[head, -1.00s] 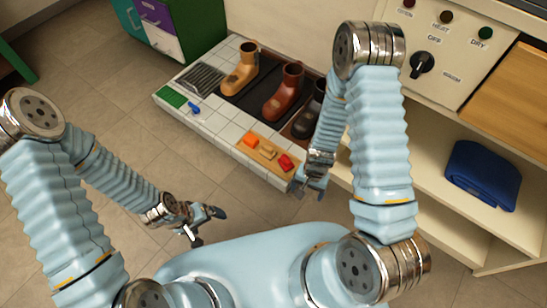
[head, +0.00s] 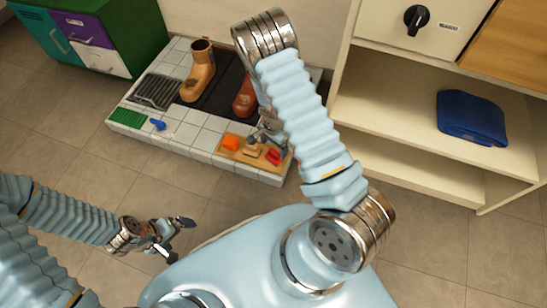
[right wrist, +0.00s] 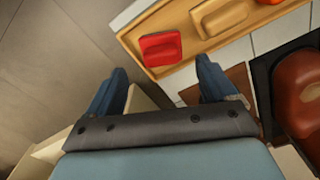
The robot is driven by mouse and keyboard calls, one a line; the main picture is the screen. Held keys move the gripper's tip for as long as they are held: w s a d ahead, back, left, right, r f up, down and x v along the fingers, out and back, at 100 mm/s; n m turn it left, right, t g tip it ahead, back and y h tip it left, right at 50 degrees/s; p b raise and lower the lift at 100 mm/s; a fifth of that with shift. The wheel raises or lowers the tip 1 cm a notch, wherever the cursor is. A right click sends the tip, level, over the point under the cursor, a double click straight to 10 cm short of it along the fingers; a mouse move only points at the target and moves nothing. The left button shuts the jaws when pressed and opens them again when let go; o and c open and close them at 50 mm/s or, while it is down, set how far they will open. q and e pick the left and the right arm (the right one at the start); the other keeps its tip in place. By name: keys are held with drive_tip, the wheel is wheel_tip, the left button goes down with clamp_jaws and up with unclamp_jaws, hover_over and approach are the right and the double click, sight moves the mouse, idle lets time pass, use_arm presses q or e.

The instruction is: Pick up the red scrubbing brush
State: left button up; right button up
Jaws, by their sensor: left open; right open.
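The red scrubbing brush (head: 273,156) lies at the right end of a small wooden tray (head: 222,150) on the tiled platform. In the right wrist view the red brush (right wrist: 160,48) shows ahead, between and just beyond the fingertips. My right gripper (head: 267,136) is open and empty, close to the brush; its fingers also show in the right wrist view (right wrist: 162,72). The gap in height to the brush is hard to tell. My left gripper (head: 180,237) is open and empty, low at the left, away from the platform.
A tan brush (head: 252,150) and an orange brush (head: 230,143) share the tray. A tan boot (head: 199,75) and a red-brown boot (head: 245,97) stand behind. A blue brush (head: 158,124) and green pad (head: 127,117) lie left. A shelf with a folded blue cloth (head: 471,116) is right.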

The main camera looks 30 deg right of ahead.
sight(274, 151)
wheel_tip(274, 151, down, 6)
drive_tip(key=shift+w+d+r+b, duration=0.1)
drive_tip(key=shift+d+r+b, duration=0.05)
drive_tip(key=shift+b, duration=0.55)
drive_tip(key=c, duration=1.2)
drive_tip(key=shift+o, duration=0.2)
drive_tip(key=shift+r, duration=0.35)
wheel_tip(274, 151, up, 2)
drive_tip(key=shift+r+p, duration=0.2)
drive_tip(key=shift+p, duration=0.35)
drive_tip(key=s+a+r, duration=0.2)
drive_tip(key=s+r, duration=0.8)
drive_tip(key=s, duration=0.3)
drive_tip(key=shift+s+a+p, duration=0.2)
drive_tip(key=shift+s+p, duration=0.15)
drive_tip(key=shift+s, duration=0.05)
